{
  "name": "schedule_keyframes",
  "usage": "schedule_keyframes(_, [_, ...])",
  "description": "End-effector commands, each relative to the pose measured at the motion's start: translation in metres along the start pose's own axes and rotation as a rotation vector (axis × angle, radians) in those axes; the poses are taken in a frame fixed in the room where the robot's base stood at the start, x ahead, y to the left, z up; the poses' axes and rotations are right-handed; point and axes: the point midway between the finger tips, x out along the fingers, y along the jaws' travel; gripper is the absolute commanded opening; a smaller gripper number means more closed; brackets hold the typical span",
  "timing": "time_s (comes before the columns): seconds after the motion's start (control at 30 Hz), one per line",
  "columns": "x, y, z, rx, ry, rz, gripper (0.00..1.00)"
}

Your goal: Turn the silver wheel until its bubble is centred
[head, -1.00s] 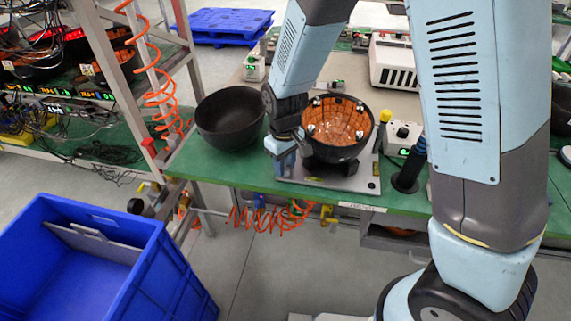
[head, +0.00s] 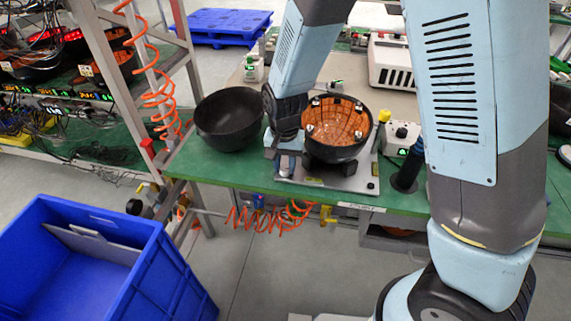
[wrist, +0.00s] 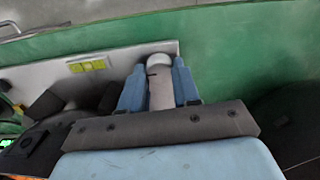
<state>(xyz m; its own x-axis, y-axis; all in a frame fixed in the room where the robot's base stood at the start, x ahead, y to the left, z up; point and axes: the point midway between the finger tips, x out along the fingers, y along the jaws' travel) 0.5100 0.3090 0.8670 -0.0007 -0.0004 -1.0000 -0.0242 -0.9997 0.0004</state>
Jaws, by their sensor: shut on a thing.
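The silver wheel (wrist: 161,88) stands at the edge of a pale grey plate, between the two blue fingers of my gripper (wrist: 160,66). The fingers are shut on it from both sides, and its rounded light top shows between the tips. In the head view my gripper (head: 286,158) points down at the plate's left corner and mostly hides the wheel. A yellow-green bubble vial (wrist: 89,64) lies on the plate (head: 350,183) beside the wheel; it also shows in the head view (head: 314,182). The bubble's place in it is too small to tell.
A black bowl with an orange inside (head: 338,124) sits on the plate, close to my gripper. An empty black bowl (head: 229,118) stands to the left on the green bench. A dark-handled tool (head: 409,167) and a small box (head: 402,136) are at the right. A blue crate (head: 172,270) stands on the floor.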

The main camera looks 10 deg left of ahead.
Motion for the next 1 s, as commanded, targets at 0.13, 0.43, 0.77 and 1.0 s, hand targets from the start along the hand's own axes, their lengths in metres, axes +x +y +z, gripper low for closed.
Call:
schedule_keyframes(0.13, [-0.0006,-0.0001,-0.0015,0.093,0.003,-0.002,0.01])
schedule_keyframes(0.43, [-0.0007,0.0004,-0.0017,0.206,0.003,-0.003,0.01])
schedule_keyframes(0.77, [-0.0008,0.0004,-0.0018,0.231,0.003,-0.003,0.01])
schedule_keyframes(1.0, [-0.0008,0.0004,-0.0018,0.230,0.004,-0.003,0.33])
